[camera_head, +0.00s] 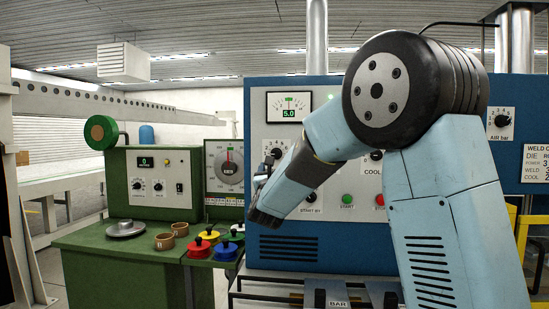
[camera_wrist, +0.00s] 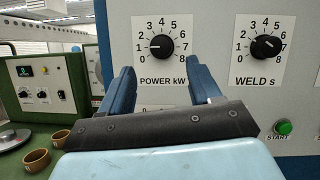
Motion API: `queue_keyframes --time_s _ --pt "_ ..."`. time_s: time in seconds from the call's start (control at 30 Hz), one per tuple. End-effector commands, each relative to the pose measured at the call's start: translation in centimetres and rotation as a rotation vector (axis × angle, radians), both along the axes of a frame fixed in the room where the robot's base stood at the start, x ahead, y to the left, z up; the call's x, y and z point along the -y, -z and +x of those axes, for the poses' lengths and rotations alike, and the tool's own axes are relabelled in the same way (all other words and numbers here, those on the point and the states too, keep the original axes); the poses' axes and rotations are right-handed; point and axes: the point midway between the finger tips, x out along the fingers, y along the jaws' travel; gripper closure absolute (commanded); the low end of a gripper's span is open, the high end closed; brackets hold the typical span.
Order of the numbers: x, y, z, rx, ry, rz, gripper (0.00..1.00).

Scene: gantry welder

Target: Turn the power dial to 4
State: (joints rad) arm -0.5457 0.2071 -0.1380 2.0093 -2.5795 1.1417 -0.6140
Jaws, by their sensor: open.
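The power dial (camera_wrist: 161,46) is a round black knob on a white plate marked 0 to 8 and labelled POWER kW. It is ahead in the wrist view, and its pale pointer mark seems to face left, toward the low numbers; the exact value is hard to read. My gripper (camera_wrist: 163,74) is open and empty, its two blue fingers spread below and to either side of the dial, apparently short of the panel. In the head view my gripper (camera_head: 262,184) is in front of the blue machine's panel, below the power dial (camera_head: 275,152).
A weld-time dial (camera_wrist: 265,46) sits right of the power dial, with a green start button (camera_wrist: 283,128) below it. Left stands a green bench (camera_head: 125,240) with a control box (camera_head: 155,172), brown cups (camera_head: 164,241) and coloured knobs (camera_head: 208,233).

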Motion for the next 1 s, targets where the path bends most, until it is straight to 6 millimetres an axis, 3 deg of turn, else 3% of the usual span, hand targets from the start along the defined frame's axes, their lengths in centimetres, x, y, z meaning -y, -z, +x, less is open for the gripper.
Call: queue_keyframes --time_s 0.3,0.5,0.93,1.0 --pt "0.8 -2.0 5.0 0.001 0.003 0.001 0.37" --pt "1.1 -2.9 7.0 0.001 0.003 0.001 0.37" --pt "1.2 -3.1 7.7 0.0 0.003 0.001 0.37" --pt "1.2 -3.1 7.7 -0.001 0.003 0.001 0.44"
